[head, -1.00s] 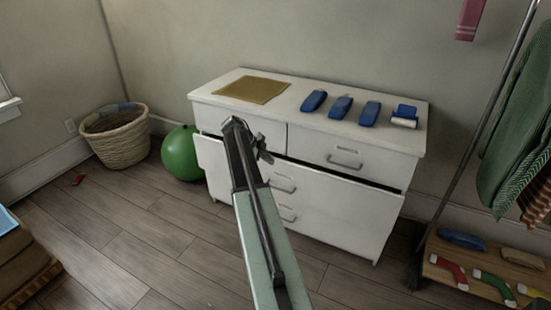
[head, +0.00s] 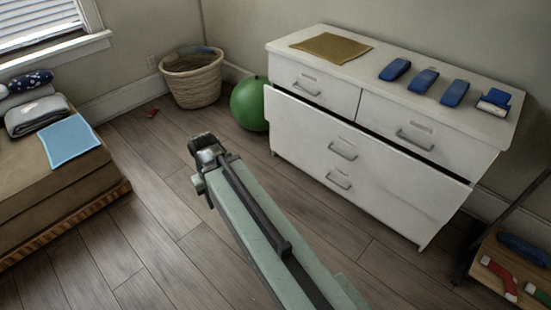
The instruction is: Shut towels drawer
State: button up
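A white dresser (head: 400,68) stands against the wall. Its wide drawer (head: 395,178) below the two small top drawers is pulled out a little, with a dark gap along its top edge. The top left drawer (head: 314,84) and top right drawer (head: 418,130) look flush. The drawer labels are too small to read, so I cannot tell which one is the towels drawer. My gripper (head: 206,152) is over the floor, left of the dresser and apart from it. It holds nothing visible; its finger opening is unclear.
A green ball (head: 249,104) sits by the dresser's left side, near a wicker basket (head: 193,82). Several blue items lie on the dresser top beside a tan mat (head: 331,47). A low bench (head: 55,175) is at left. A wooden rack (head: 500,275) stands lower right. Floor between is clear.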

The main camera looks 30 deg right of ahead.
aim_at(439, 192)
jog(key=u, duration=2)
jog(key=k, duration=1.2)
jog(key=z, duration=1.1)
jog(key=i, duration=1)
jog(key=u, duration=0.05)
